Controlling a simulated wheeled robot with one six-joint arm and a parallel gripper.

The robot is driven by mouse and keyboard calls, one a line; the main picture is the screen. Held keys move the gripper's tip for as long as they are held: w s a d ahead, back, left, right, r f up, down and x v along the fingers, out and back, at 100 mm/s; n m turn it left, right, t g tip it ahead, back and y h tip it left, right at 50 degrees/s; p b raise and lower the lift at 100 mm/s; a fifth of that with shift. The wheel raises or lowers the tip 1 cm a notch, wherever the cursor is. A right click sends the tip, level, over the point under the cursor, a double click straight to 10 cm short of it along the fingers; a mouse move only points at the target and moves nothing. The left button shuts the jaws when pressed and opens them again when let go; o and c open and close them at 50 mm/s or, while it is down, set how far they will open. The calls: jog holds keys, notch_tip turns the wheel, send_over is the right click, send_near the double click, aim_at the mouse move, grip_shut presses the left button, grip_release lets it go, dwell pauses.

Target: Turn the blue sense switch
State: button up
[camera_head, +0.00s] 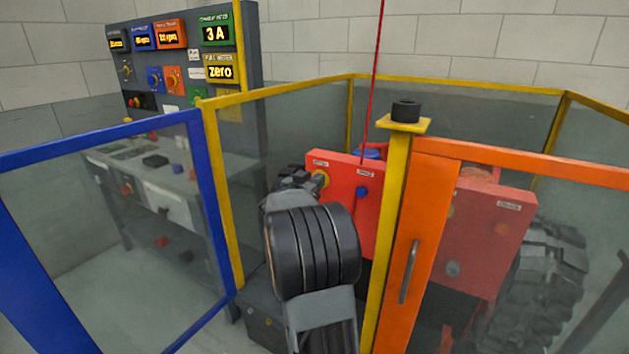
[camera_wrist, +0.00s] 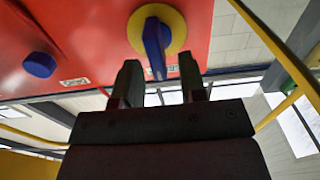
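A blue switch handle (camera_wrist: 155,45) sits on a round yellow plate (camera_wrist: 178,33) on a red panel in the wrist view. The yellow plate also shows in the head view (camera_head: 322,178), with my gripper (camera_head: 308,178) close to its left. In the wrist view my gripper (camera_wrist: 160,70) is open, one finger on each side of the handle's lower end. I see no clear contact, and cannot tell how deep the handle sits between the fingers. A separate blue knob (camera_wrist: 39,65) is to the left; it shows in the head view (camera_head: 362,192). The small labels are unreadable.
The red box (camera_head: 340,220) stands inside a fence with yellow posts (camera_head: 394,200). An orange gate (camera_head: 425,220) is at right, a blue-framed panel (camera_head: 207,200) at left. A console (camera_head: 222,105) with displays stands behind. A large black tyre (camera_head: 548,280) is at right.

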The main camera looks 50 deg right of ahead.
jog(key=shift+w+d, duration=0.15)
jog(key=shift+d, duration=0.45)
grip_shut()
